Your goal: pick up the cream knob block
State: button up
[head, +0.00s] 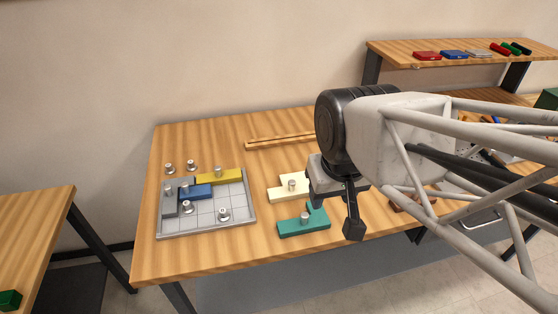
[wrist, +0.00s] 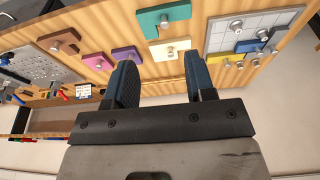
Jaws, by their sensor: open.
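The cream knob block (head: 284,194) lies flat on the wooden table, right of the grid tray, with a metal knob standing on its top. In the wrist view the cream block (wrist: 158,52) shows beyond and between my two fingers, apart from both. My gripper (head: 335,208) is open and empty, above the table and to the right of the cream block in the head view. In the wrist view my gripper (wrist: 160,62) has its dark fingers spread wide. One finger is mostly hidden in the head view.
A teal knob block (head: 300,226) lies close in front of the cream one. The grid tray (head: 205,228) holds yellow, blue and grey blocks and loose knobs. Purple (wrist: 126,54), pink (wrist: 97,61) and brown (wrist: 58,40) blocks lie on the other side. A wooden strip (head: 280,142) lies behind.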

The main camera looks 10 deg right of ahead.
jog(key=shift+o, duration=0.2)
jog(key=n+g, duration=0.3)
jog(key=n, duration=1.2)
send_over(292, 182)
jog(key=f, duration=1.3)
jog(key=shift+s+f, duration=0.3)
jog(key=shift+s, duration=0.1)
jog(key=shift+w+f, duration=0.4)
jog(key=shift+f, duration=1.35)
jog(key=shift+f, duration=0.1)
